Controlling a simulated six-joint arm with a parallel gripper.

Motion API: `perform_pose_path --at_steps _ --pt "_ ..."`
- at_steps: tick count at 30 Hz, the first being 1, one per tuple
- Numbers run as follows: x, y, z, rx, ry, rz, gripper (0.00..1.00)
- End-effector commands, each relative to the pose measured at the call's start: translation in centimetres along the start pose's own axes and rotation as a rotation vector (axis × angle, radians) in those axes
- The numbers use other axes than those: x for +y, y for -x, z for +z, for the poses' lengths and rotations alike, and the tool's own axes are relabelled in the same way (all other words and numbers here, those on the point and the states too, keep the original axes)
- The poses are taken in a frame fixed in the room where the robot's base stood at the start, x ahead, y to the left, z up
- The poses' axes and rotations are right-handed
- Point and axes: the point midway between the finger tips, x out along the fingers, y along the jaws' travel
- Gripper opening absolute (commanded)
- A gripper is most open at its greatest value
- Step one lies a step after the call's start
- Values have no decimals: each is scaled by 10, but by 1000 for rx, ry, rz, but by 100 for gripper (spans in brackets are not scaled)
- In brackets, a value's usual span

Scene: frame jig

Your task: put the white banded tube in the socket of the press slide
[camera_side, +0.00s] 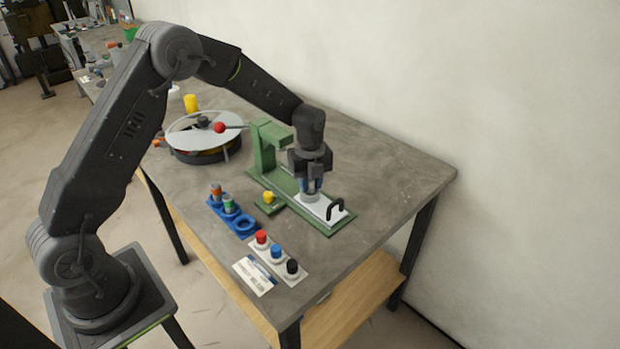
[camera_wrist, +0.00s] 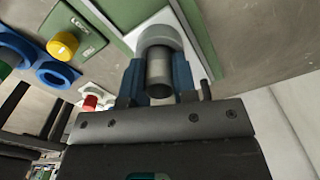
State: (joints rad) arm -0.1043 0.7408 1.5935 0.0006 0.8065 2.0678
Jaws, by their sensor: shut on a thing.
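My gripper (camera_side: 312,186) points down over the press slide (camera_side: 323,208), a pale plate with a black handle on the green press base. In the wrist view its blue fingers (camera_wrist: 160,82) are shut on the tube (camera_wrist: 159,75), a grey cylinder with its open end towards the camera. The far end of the tube meets a wide pale collar (camera_wrist: 159,38) on the slide, which looks like the socket. The tube appears upright and in line with the collar. I cannot tell how deep it sits, and its white band is not clear.
A blue rack (camera_side: 232,216) holds an orange-banded and a green-banded tube, with one ring empty. A yellow button (camera_side: 268,197) sits beside the press. Red, blue and black knobs (camera_side: 276,252) stand near the front edge. The green press column (camera_side: 268,145) rises behind my gripper.

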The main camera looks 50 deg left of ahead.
Motion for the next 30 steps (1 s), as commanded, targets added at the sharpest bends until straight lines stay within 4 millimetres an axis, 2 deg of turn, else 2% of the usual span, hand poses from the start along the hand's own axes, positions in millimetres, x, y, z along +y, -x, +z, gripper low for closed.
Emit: perform_pose_path --at_steps 13,14,15,22,27,30 --pt "0 -3 0 0 0 0 2" --pt "0 -3 0 0 0 0 29" --pt "0 -3 0 0 0 0 33" --pt "0 -3 0 0 0 0 55" --pt "0 -3 0 0 0 0 56" --pt "0 -3 0 0 0 1 64"
